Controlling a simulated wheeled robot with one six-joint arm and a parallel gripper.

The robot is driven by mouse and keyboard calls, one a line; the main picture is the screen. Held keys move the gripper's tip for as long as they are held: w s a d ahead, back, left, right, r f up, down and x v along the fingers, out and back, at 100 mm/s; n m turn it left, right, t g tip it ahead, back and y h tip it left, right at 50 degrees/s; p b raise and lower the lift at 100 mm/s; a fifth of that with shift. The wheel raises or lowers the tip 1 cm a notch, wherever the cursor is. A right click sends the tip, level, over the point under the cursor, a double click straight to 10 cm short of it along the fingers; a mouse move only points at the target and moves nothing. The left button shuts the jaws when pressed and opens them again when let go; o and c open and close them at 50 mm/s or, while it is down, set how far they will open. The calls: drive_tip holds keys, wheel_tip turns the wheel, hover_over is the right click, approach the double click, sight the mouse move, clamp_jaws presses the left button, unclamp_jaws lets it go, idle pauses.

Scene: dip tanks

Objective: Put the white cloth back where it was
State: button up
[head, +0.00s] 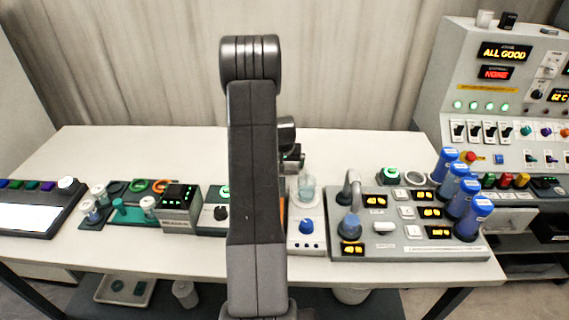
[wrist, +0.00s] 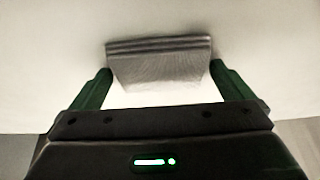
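The white cloth (wrist: 160,68) shows in the wrist view as a pale grey folded piece with ridged layers along its top edge. It sits centred between the green fingers of my gripper (wrist: 161,68). The fingertips meet its left and right sides, with the fingers spread to about its width. A pale surface lies behind and below it. In the head view my arm stands upright in the middle and hides my gripper and the cloth.
A long white table (head: 140,256) carries a grey panel (head: 400,252) with blue cylinders at right, a dark green rack (head: 115,224) at left, and a glass beaker (head: 306,187) near the middle. A control console (head: 500,90) stands at far right. The table's back left is bare.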

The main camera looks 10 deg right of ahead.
drive_tip(key=shift+r, duration=0.15)
drive_tip(key=shift+s+r, duration=0.1)
drive_tip(key=shift+r, duration=0.4)
drive_tip(key=b+v, duration=0.1)
drive_tip(key=v, duration=1)
drive_tip(key=shift+b, duration=0.3)
drive_tip(key=shift+s, duration=0.1)
idle(0.4)
